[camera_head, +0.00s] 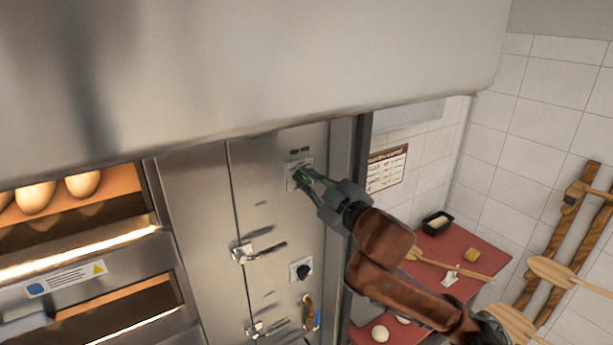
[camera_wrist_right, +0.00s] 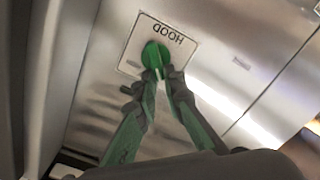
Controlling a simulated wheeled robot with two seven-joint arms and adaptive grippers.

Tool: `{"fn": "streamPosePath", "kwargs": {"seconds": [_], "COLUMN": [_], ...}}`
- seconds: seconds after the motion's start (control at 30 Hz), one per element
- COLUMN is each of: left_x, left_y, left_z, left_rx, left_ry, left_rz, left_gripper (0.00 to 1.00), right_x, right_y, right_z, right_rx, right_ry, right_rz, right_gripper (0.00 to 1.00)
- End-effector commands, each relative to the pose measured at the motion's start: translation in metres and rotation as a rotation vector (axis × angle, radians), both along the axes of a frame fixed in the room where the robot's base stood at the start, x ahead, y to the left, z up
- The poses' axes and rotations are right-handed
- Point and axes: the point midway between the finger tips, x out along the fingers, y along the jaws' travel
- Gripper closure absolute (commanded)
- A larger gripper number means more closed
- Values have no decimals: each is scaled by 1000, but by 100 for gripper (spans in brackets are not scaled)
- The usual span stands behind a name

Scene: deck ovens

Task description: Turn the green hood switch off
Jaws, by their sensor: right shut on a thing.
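The green hood switch (camera_wrist_right: 154,56) is a round knob on a light plate marked HOOD (camera_wrist_right: 180,38), which appears upside down in the right wrist view. In the head view the switch (camera_head: 299,174) sits high on the steel panel right of the ovens, partly hidden by my right gripper (camera_head: 305,178). The fingertips of my right gripper (camera_wrist_right: 160,80) are closed on the knob's grip. The knob's exact angle is hard to read. My left gripper is not in view.
A black knob (camera_head: 302,270) and door handles (camera_head: 258,251) are lower on the steel panel. A large steel hood (camera_head: 240,70) overhangs the top. A red counter (camera_head: 455,243) with a black tub (camera_head: 437,222) stands at right.

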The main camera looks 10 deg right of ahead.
Motion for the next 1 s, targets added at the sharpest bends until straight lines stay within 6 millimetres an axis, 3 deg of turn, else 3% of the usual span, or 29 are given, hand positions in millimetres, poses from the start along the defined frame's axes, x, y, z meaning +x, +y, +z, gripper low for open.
{"fn": "streamPosePath", "kwargs": {"seconds": [0.63,0.67,0.7,0.9,1.0], "left_x": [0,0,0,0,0], "left_y": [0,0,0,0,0], "left_z": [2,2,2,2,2], "left_rx": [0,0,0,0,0], "left_ry": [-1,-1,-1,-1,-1], "left_rz": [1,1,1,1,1], "left_gripper": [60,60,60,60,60], "right_x": [0,0,0,0,0], "right_y": [1,1,1,1,1], "right_z": [-1,-1,-1,-1,-1], "right_rx": [-55,-55,-55,-54,-54], "right_ry": [-22,-22,-22,-22,-22], "right_rz": [-1,-1,-1,0,0], "right_gripper": [100,90,87,74,73]}}
